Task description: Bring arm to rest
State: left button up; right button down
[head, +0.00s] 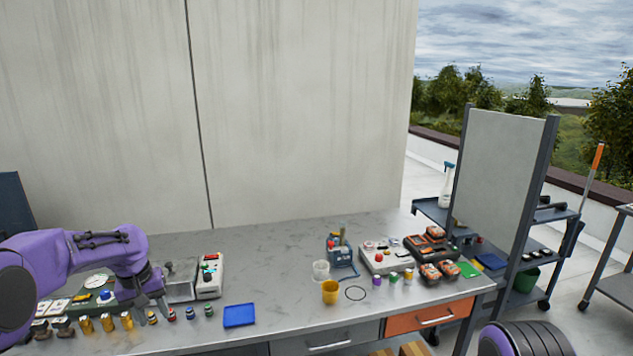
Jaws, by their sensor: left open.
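My left arm (75,256) is purple and comes in from the left over the workbench. Its gripper (153,308) points down at the bench's front left, with its fingers apart and nothing seen between them. The fingertips are close to a row of small items, with brass-coloured cylinders (107,322) to the left and small coloured-top pieces (190,313) to the right. I cannot tell whether they touch any. A dark ribbed part of my right arm (525,340) shows at the bottom right; its gripper is out of view.
The grey workbench (262,262) has clear room at its middle. A blue tray (240,315), a yellow cup (330,292), a control box (209,276) and orange-black battery packs (432,240) stand on it. A wall (300,110) rises behind; a cart (540,250) is at right.

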pick_arm(q)
jog(key=w+d+f+n+t, duration=0.1)
jog(key=w+f+t, duration=0.3)
jog(key=f, duration=0.3)
jog(key=s+d+f+n+t+y+b, duration=0.1)
jog(key=s+f+b, duration=0.1)
jog(key=s+f, duration=0.4)
jog(key=s+d+f+t+y+b, duration=0.1)
jog(key=s+d+f+y+b, duration=0.15)
jog(key=f, duration=0.65)
jog(key=s+d+f+g+b, duration=0.1)
jog(key=s+f, duration=0.4)
jog(key=s, duration=0.6)
jog(key=s+d+f+g+b, duration=0.1)
jog(key=s+f+b, duration=0.2)
jog(key=s, duration=0.9)
jog(key=s+d+f+g+b, duration=0.1)
jog(key=s+f+g+b, duration=0.1)
jog(key=s+f, duration=0.6)
jog(key=s, duration=0.3)
jog(key=shift+s+d+f+m+b, duration=0.15)
jog(key=shift+s+d+m+b, duration=0.1)
jog(key=shift+d+m+b, duration=0.05)
pick_arm(e)
notch_tip(320, 180, down, 11)
jog(key=shift+w+f, duration=0.15)
jog(key=shift+w, duration=0.2)
